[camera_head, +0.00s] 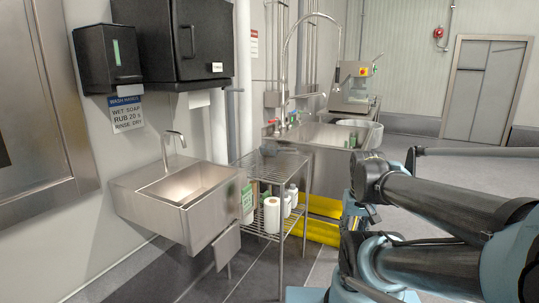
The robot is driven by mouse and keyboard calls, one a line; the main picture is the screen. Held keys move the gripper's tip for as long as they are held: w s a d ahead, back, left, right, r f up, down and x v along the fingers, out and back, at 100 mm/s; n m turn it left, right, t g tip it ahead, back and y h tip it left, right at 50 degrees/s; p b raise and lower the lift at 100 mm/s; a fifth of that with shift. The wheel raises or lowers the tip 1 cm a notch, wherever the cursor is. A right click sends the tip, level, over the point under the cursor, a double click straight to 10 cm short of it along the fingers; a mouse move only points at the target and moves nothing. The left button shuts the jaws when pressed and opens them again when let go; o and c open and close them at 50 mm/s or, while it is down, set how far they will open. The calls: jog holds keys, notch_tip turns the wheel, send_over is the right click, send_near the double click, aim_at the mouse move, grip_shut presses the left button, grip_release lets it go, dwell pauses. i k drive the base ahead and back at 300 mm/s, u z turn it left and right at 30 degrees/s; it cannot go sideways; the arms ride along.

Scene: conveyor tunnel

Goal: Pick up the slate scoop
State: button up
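A small dark slate-grey item (269,149) lies on the top of the wire rack between the two sinks. It looks like the scoop, but it is too small to make out its handle or bowl clearly. My arm fills the right side of the view, with its dark links folded and blue joints showing. I cannot make out my gripper's fingertips in this view. The arm is apart from the slate-grey item, to its right and nearer to me.
The wire rack (264,168) holds white bottles and a paper roll (271,215) below. A steel hand sink (180,190) stands left, a larger sink (325,135) behind. Yellow objects (322,207) lie right of the rack. Grey floor is open in front of the rack.

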aim_at(268, 150)
jog(key=i, duration=0.95)
jog(key=z, duration=0.05)
